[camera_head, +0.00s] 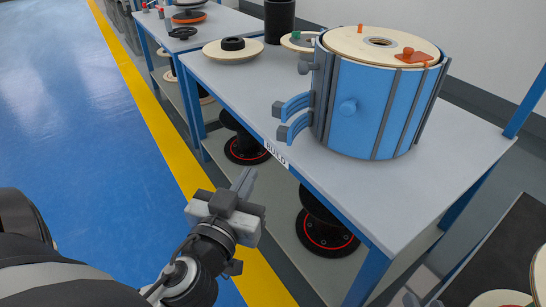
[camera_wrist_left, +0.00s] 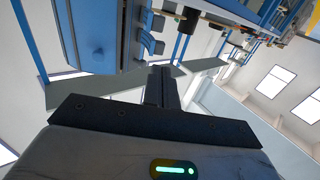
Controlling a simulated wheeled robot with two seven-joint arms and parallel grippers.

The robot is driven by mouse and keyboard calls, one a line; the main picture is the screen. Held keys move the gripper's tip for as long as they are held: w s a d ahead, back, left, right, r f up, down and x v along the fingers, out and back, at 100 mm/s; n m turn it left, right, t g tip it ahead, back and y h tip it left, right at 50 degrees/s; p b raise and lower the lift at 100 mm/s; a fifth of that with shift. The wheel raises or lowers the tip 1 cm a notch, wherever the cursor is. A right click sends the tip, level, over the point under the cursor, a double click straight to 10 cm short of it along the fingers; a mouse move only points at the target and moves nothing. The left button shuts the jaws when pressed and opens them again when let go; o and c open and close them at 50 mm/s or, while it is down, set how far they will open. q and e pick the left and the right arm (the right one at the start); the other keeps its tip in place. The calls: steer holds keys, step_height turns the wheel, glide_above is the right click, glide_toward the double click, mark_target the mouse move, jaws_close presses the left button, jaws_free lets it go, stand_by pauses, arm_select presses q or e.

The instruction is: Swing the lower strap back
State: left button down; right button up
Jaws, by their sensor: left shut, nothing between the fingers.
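A blue drum (camera_head: 360,108) with dark vertical ribs and a wooden lid stands on the BUILD table.
The table (camera_head: 240,95) has a blue front edge and legs. A wooden disc (camera_head: 232,50) and a black cylinder (camera_head: 279,20) stand behind the drum's left. Black reels (camera_head: 246,148) sit on the lower shelf. The blue floor at left is clear.

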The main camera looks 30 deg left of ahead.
arm_select(q)
step_height(320, 180, down, 3)
steer(key=b, duration=0.2)
steer(key=p, duration=0.2)
glide_toward(277, 136)
steer(key=x, duration=0.6)
steer(key=shift+w, duration=0.4)
arm_select(e)
steer(key=shift+s+a+r+t+y, duration=0.1)
steer(key=shift+r+t+y, duration=0.2)
steer(key=shift+r, duration=0.3)
